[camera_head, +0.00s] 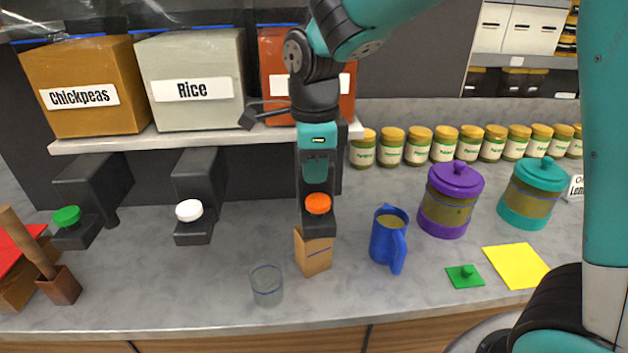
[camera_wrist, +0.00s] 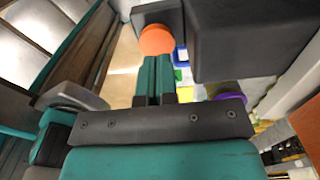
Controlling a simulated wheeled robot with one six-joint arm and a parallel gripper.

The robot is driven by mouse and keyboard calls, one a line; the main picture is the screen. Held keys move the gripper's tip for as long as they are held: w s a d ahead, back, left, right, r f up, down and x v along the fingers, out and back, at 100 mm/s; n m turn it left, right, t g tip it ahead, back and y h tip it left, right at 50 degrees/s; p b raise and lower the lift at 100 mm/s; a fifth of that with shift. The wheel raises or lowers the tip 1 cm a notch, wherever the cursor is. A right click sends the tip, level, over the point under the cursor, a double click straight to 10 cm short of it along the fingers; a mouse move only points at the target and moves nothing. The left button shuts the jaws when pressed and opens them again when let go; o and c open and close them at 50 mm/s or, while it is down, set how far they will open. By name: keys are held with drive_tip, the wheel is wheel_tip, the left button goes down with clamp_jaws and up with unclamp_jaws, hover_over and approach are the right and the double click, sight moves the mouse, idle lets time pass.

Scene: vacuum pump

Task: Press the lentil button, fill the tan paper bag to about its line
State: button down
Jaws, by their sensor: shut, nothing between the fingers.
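The orange button (camera_head: 318,203) sits on the dark dispenser under the orange-red bin (camera_head: 273,80), whose label is mostly hidden by my arm, so I cannot read it. The tan paper bag (camera_head: 313,256) stands on the counter directly below this dispenser.
A clear glass (camera_head: 266,285) stands left of the bag and a blue mug (camera_head: 389,238) right of it. The Chickpeas dispenser's green button (camera_head: 67,216) and the Rice dispenser's white button (camera_head: 189,210) are further left. Purple (camera_head: 450,198) and teal (camera_head: 534,193) jars stand right.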

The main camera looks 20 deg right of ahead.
sight(316, 200)
drive_tip(key=shift+f+p, duration=0.45)
drive_tip(key=shift+f, duration=1.45)
wheel_tip(316, 200, down, 2)
drive_tip(key=shift+f+b, duration=0.2)
drive_tip(key=shift+b, duration=0.7)
drive_tip(key=shift+r, duration=0.1)
drive_tip(key=shift+s+f, duration=0.15)
drive_tip(key=shift+f, duration=0.05)
idle(4.8)
